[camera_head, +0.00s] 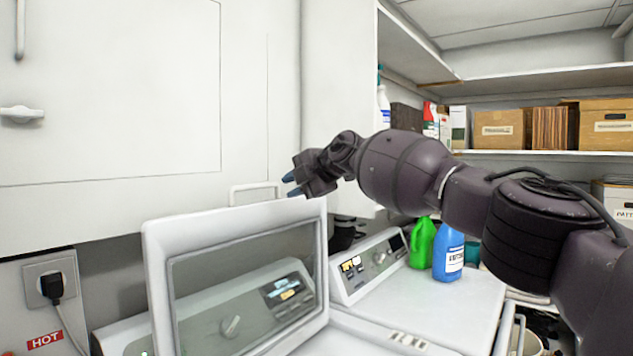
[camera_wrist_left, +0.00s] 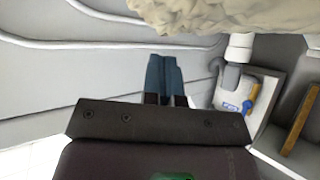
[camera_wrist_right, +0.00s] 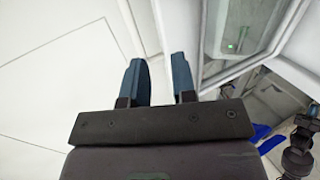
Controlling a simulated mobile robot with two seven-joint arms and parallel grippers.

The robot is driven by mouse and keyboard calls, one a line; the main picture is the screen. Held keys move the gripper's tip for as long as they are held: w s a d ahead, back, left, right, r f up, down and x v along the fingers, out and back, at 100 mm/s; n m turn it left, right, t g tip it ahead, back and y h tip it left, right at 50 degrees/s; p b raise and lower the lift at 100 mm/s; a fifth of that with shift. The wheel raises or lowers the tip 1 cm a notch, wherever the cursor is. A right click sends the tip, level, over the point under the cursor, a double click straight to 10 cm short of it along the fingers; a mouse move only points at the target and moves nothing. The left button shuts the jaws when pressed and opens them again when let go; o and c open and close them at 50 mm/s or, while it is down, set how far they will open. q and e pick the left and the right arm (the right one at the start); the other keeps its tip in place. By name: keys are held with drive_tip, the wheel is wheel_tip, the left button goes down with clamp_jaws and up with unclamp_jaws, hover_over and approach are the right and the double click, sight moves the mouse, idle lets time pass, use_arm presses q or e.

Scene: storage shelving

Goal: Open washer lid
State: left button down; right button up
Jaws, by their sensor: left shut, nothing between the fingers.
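The white washer lid (camera_head: 155,262) stands raised, near upright, at the lower middle of the head view. A control panel with a knob and a lit display shows through its window. A thin handle (camera_head: 256,187) shows at its top edge. My right gripper (camera_head: 291,185) is just above the lid's top edge, right of the handle. In the right wrist view its fingers (camera_wrist_right: 159,82) are apart and the lid frame (camera_wrist_right: 208,45) is beside them; contact is unclear. My left gripper (camera_wrist_left: 164,78) is shut and empty, seen only in the left wrist view.
A second white machine (camera_head: 430,310) stands to the right, with a green bottle (camera_head: 422,244) and a blue bottle (camera_head: 448,256) on it. A white wall cabinet (camera_head: 110,110) hangs above the lid. Beige fabric (camera_wrist_left: 220,14) is near the left fingers. Shelves with boxes (camera_head: 500,128) fill the back right.

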drive_tip(key=v, duration=0.7)
drive_tip(key=shift+b, duration=0.35)
